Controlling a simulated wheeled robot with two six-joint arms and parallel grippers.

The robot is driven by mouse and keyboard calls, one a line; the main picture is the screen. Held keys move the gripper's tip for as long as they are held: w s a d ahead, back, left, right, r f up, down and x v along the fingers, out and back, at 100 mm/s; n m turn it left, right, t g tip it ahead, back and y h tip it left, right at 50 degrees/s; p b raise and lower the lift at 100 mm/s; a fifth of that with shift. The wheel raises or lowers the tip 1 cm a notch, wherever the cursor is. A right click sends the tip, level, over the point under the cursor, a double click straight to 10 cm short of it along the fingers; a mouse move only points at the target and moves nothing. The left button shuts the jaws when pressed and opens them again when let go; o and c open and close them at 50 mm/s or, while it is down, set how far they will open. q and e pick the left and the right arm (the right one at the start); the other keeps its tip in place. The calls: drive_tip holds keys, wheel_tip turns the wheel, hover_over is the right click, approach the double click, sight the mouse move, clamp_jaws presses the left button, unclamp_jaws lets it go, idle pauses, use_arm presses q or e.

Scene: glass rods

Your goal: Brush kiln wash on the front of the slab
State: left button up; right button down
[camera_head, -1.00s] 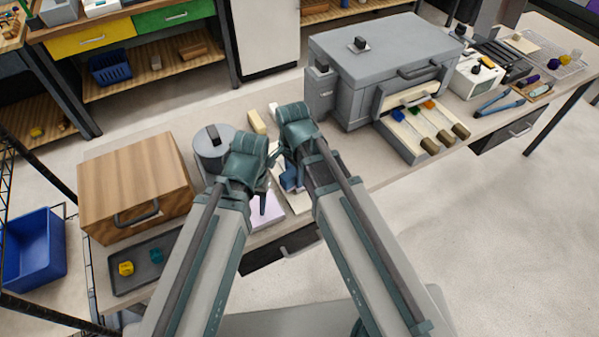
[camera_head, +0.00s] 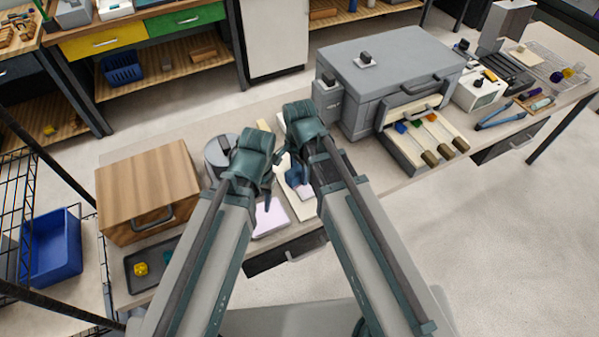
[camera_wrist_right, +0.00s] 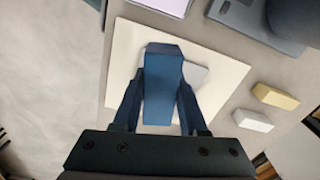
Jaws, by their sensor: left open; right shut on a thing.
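A square cream slab (camera_wrist_right: 125,70) lies flat on the bench below my right gripper (camera_wrist_right: 160,100). My right gripper is shut on a blue block-like tool (camera_wrist_right: 163,75), which looks like the brush and covers the slab's middle. A pale grey patch (camera_wrist_right: 196,74) shows beside and behind the tool; I cannot tell whether it is wash or part of the brush. In the head view the slab (camera_head: 298,205) is partly hidden by my right gripper (camera_head: 293,178). My left gripper (camera_head: 268,192) hangs open and empty to its left, close to a lilac pad (camera_head: 269,218).
A wooden box (camera_head: 150,190), a grey tray (camera_head: 135,280) and a grey round pot (camera_head: 213,150) stand at the left. A grey kiln (camera_head: 385,70) with a rod drawer (camera_head: 425,138) stands at the right. A yellow block (camera_wrist_right: 275,96) and a white block (camera_wrist_right: 253,120) lie beside the slab.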

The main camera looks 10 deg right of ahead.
sight(300, 168)
use_arm(q)
drive_tip(key=shift+r, duration=0.1)
use_arm(e)
drive_tip(key=shift+r, duration=0.1)
wheel_tip(300, 168, up, 3)
drive_tip(key=p, duration=0.3)
use_arm(q)
wheel_tip(300, 168, up, 3)
idle(0.7)
